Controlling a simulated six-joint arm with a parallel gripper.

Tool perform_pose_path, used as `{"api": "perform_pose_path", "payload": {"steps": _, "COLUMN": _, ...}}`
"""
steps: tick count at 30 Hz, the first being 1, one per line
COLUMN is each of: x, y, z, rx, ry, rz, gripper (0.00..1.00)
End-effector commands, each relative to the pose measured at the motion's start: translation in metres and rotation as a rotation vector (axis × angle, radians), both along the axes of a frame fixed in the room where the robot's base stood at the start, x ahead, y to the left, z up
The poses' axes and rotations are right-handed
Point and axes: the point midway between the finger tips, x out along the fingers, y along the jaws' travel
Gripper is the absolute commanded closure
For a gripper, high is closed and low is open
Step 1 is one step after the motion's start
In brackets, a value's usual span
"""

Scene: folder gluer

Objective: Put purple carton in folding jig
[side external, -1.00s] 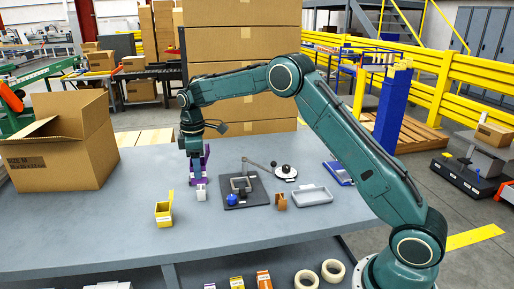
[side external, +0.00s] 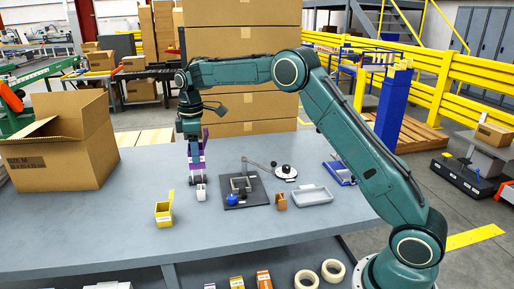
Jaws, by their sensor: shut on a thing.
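The purple carton (side external: 197,171) is between the fingers of my gripper (side external: 195,157), left of the jig. Its narrow purple flap stands up beside the fingers. My gripper points down and is shut on the carton, whose lower end is partly hidden behind a small white carton (side external: 201,193). I cannot tell how far its bottom is from the table. The folding jig (side external: 258,199) is a dark plate with a grey upright frame (side external: 241,184) and a blue knob (side external: 232,200), to the right of my gripper. I see nothing held in its frame.
A yellow open carton (side external: 163,212) stands front left, and a brown piece (side external: 281,201) right of the jig. A lever with a round base (side external: 286,173) is behind the jig. A grey tray (side external: 312,195) lies to the right. A large cardboard box (side external: 62,150) fills the table's left.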

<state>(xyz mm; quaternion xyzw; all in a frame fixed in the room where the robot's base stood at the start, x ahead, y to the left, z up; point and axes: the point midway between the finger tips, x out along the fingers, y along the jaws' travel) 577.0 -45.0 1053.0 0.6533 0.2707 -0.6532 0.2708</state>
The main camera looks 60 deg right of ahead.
Motion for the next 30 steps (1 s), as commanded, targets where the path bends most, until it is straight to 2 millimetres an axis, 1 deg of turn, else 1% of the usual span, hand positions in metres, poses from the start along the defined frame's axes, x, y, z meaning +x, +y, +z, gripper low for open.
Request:
{"api": "perform_pose_path", "payload": {"steps": 5, "x": 0.001, "y": -0.004, "z": -0.003, "rx": 0.0, "ry": 0.001, "rz": -0.001, "gripper": 0.71}}
{"api": "perform_pose_path", "payload": {"steps": 8, "x": 0.002, "y": -0.013, "z": -0.008, "rx": 0.0, "ry": 0.001, "rz": -0.003, "gripper": 0.71}}
{"api": "perform_pose_path", "payload": {"steps": 11, "x": 0.004, "y": -0.027, "z": -0.017, "rx": 0.001, "ry": 0.002, "rz": -0.004, "gripper": 0.71}}
{"api": "perform_pose_path", "payload": {"steps": 14, "x": 0.005, "y": -0.047, "z": -0.031, "rx": 0.0, "ry": 0.003, "rz": -0.005, "gripper": 0.71}}
{"api": "perform_pose_path", "payload": {"steps": 17, "x": 0.006, "y": -0.072, "z": -0.047, "rx": 0.0, "ry": 0.004, "rz": -0.007, "gripper": 0.71}}
{"api": "perform_pose_path", "payload": {"steps": 24, "x": 0.002, "y": -0.137, "z": -0.089, "rx": 0.0, "ry": 0.004, "rz": -0.006, "gripper": 0.71}}
{"api": "perform_pose_path", "payload": {"steps": 27, "x": -0.002, "y": -0.159, "z": -0.104, "rx": 0.0, "ry": 0.003, "rz": -0.005, "gripper": 0.71}}
{"api": "perform_pose_path", "payload": {"steps": 30, "x": -0.006, "y": -0.177, "z": -0.116, "rx": -0.001, "ry": 0.002, "rz": -0.003, "gripper": 0.71}}
